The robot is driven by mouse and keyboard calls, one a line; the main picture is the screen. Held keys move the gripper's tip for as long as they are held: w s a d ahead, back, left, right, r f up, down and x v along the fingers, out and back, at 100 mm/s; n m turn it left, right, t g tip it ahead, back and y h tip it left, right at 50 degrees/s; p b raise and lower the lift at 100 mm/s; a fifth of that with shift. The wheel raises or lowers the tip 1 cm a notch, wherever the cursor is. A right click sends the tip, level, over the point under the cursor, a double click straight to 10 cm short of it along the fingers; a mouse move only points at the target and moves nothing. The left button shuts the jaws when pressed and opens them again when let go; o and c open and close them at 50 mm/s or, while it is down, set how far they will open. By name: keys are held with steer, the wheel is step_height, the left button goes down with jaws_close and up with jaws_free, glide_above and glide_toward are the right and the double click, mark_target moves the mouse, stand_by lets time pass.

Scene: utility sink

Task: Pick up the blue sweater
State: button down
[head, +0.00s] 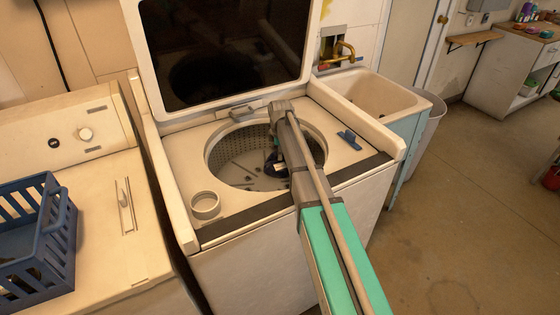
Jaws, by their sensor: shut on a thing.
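A small patch of dark blue cloth, which I take to be the blue sweater (270,169), shows inside the drum of the open top-load washer (180,146). My arm reaches over the washer's front edge from the lower right. My gripper (277,157) points down into the drum and is shut on the dark blue cloth. The arm hides part of the gripper and cloth, so the fingertips are hard to make out.
The washer's dark-windowed lid (225,45) stands raised behind the drum. A small blue object (349,139) lies on the washer's right rim. A blue basket (35,235) sits on the machine at left. A utility sink (375,95) stands at right; the floor beyond is clear.

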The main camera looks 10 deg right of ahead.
steer(key=shift+r, duration=0.15)
step_height(320, 180, up, 3)
steer(key=p, duration=0.3)
steer(key=s+r+p, duration=0.9)
steer(key=s+p, duration=0.1)
steer(key=s, duration=0.4)
steer(key=shift+a+r, duration=0.3)
steer(key=shift+a, duration=0.05)
steer(key=shift+r, duration=0.1)
